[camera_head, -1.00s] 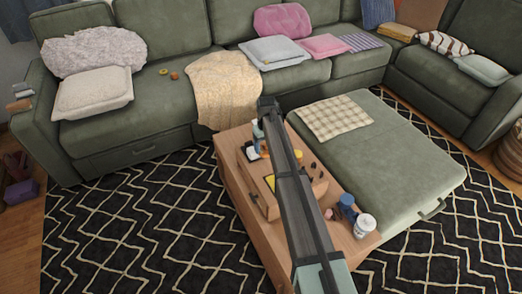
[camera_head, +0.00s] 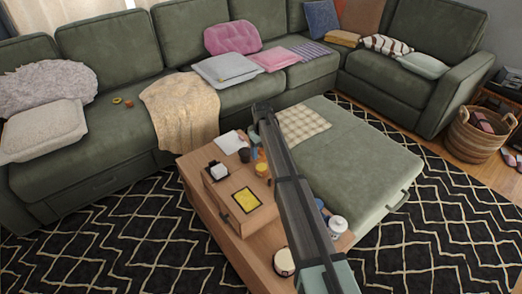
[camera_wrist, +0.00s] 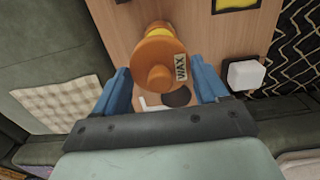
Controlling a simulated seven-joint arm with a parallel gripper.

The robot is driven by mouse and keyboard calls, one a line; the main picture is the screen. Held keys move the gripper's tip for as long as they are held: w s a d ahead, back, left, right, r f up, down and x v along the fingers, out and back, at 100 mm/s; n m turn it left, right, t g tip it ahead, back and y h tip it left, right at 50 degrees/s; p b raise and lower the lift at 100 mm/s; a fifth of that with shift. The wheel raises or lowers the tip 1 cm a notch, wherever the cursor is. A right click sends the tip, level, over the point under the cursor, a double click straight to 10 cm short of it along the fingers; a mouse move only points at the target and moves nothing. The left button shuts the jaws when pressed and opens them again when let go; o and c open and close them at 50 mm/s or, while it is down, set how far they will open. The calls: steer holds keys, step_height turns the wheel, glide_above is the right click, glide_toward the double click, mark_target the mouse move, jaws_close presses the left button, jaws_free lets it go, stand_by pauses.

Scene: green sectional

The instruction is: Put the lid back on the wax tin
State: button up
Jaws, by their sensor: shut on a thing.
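In the wrist view, an orange knobbed lid (camera_wrist: 157,77) sits between my gripper's (camera_wrist: 160,72) two blue fingers, and my gripper is shut on it. A WAX label (camera_wrist: 181,67) shows at its right side. The amber-orange wax tin (camera_wrist: 158,32) shows just beyond the lid, partly covered by it; I cannot tell whether they touch. In the head view, a small orange shape (camera_head: 262,170) shows beside my arm at the far part of the wooden table; lid and tin cannot be told apart there. My arm hides part of the table.
A white jar (camera_head: 337,226) and a round pale-topped container (camera_head: 284,262) stand nearer.

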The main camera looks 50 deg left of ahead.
steer(key=shift+f, duration=3)
steer(key=shift+f, duration=0.15)
steer(key=o, duration=1.1)
steer(key=shift+c, duration=0.2)
steer(key=shift+r, duration=3.5)
